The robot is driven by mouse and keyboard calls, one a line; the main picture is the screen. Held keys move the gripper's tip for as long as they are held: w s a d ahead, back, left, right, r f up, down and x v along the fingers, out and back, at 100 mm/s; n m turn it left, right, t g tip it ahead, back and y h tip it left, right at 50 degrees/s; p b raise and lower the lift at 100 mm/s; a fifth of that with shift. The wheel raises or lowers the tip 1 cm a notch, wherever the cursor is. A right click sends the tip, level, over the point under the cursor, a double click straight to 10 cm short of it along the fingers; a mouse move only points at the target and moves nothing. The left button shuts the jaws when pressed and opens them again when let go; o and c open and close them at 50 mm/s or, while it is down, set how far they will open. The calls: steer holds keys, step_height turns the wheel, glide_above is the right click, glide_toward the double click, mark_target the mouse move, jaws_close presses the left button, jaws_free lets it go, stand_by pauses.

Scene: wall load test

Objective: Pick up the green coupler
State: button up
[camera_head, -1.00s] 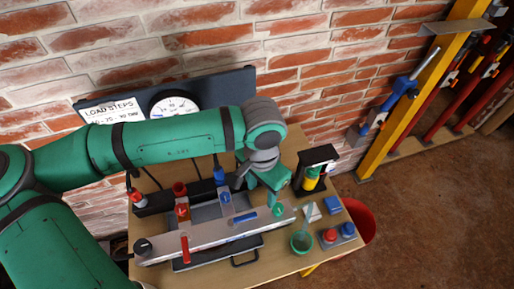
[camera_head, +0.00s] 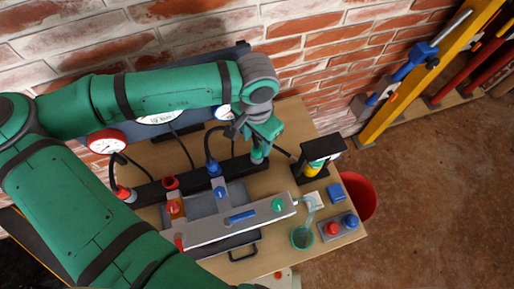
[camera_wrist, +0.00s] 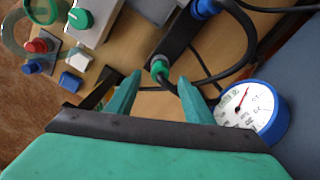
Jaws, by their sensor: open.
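The green coupler (camera_wrist: 158,65) sits at the end of the black bar in the wrist view, with a black hose running from it. My gripper (camera_wrist: 159,77) is open, its two green fingers apart, with the coupler showing between and just beyond the fingertips. I cannot tell whether either finger touches it. In the head view my gripper (camera_head: 262,150) points down at the right end of the black bar (camera_head: 150,191), and the coupler is mostly hidden there.
A blue coupler (camera_head: 213,168) and a red coupler (camera_head: 123,193) stand along the same bar with hoses. A blue-rimmed gauge (camera_wrist: 252,112) is close to my right finger. A grey control panel (camera_head: 205,233), a black stand (camera_head: 318,158) and a red bucket (camera_head: 357,196) are nearby.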

mark_target(257, 145)
steer(key=shift+w+f, duration=0.1)
steer(key=shift+f, duration=0.4)
step_height(257, 145, down, 5)
steer(key=shift+d+r, duration=0.1)
steer(key=shift+d, duration=0.05)
steer(key=shift+c, duration=0.2)
steer(key=c, duration=1.1)
steer(key=shift+r, duration=0.1)
